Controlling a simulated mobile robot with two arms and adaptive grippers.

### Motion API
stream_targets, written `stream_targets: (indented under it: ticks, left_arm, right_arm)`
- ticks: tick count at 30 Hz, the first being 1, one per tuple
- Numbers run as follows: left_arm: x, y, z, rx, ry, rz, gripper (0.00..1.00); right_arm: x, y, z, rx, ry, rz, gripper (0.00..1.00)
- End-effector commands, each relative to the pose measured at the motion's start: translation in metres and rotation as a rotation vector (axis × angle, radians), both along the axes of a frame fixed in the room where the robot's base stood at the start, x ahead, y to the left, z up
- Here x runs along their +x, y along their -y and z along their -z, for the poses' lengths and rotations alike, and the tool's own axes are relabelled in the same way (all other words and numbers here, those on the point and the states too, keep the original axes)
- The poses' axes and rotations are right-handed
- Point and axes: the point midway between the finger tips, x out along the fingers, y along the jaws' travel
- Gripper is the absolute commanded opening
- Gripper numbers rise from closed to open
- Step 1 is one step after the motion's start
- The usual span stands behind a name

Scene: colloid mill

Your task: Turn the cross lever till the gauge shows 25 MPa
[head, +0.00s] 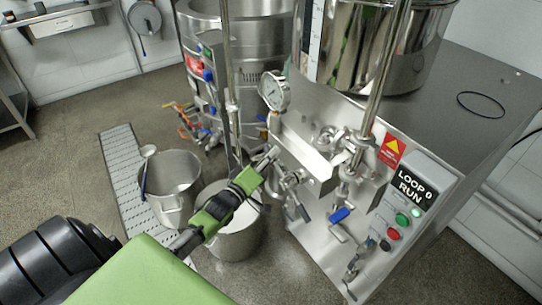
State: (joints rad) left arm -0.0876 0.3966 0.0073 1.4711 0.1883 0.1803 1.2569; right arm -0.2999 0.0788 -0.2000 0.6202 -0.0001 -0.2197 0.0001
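The round pressure gauge (273,90) stands at the front left of the steel machine, its white dial turned to me. It is too small for me to read the needle. Below it on the machine is a steel fitting with arms around a hub (327,139), which looks like the cross lever, though I cannot be sure. My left gripper (270,157) reaches in from the lower left, green and black, with its tip close to the machine's front pipework, below the gauge. I cannot tell whether it touches anything or how far its fingers are apart. My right gripper is not in view.
A steel pot (170,187) with a ladle stands on the floor, and another pot (235,240) stands below my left arm. A control panel (402,212) with buttons and a blue-handled valve (340,215) are at the right. A floor grate (122,165) runs at the left.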

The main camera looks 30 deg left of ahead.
Motion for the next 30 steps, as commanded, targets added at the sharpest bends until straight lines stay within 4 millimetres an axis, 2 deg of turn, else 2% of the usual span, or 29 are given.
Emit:
stream_targets:
  ticks: [11,30]
  left_arm:
    - [-0.002,0.004,-0.007,0.073,0.033,0.0,0.0]
    - [-0.016,0.038,-0.04,0.549,0.232,-0.001,0.0]
  right_arm:
    - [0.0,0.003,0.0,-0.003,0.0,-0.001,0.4]
    - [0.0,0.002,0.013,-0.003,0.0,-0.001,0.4]
